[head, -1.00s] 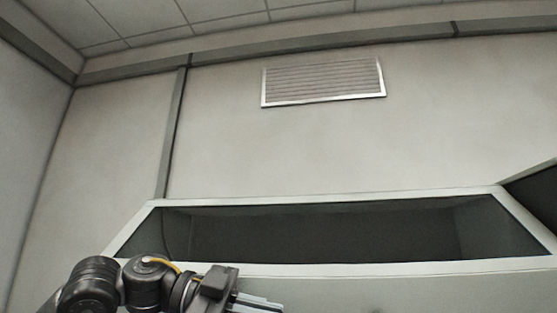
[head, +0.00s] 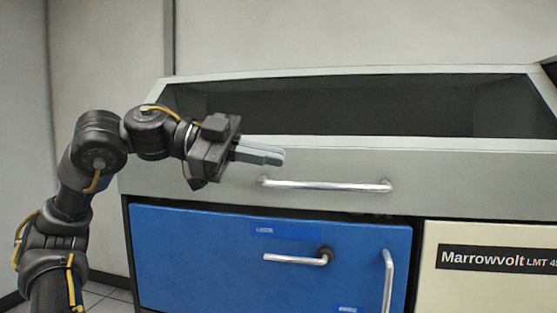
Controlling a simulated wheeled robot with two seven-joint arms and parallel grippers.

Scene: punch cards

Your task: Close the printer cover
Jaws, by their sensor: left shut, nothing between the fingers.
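The printer cover (head: 340,163) is the grey upper part of the machine, with a dark window (head: 330,108) in its sloping top. A horizontal metal handle (head: 328,186) runs along its front. I cannot tell from this view whether the cover is raised; a dark gap shows along its lower edge. My left gripper (head: 282,157) is shut and empty. Its fingers point right, in front of the cover, above the handle's left end and apart from it. My right gripper is not in view.
Below the cover is a blue panel (head: 200,260) with a lever handle (head: 297,259) and a vertical handle (head: 388,280). At the right is a cream panel (head: 455,292) with a "Marrowvolt" label (head: 495,258). Tiled floor (head: 105,295) shows at lower left.

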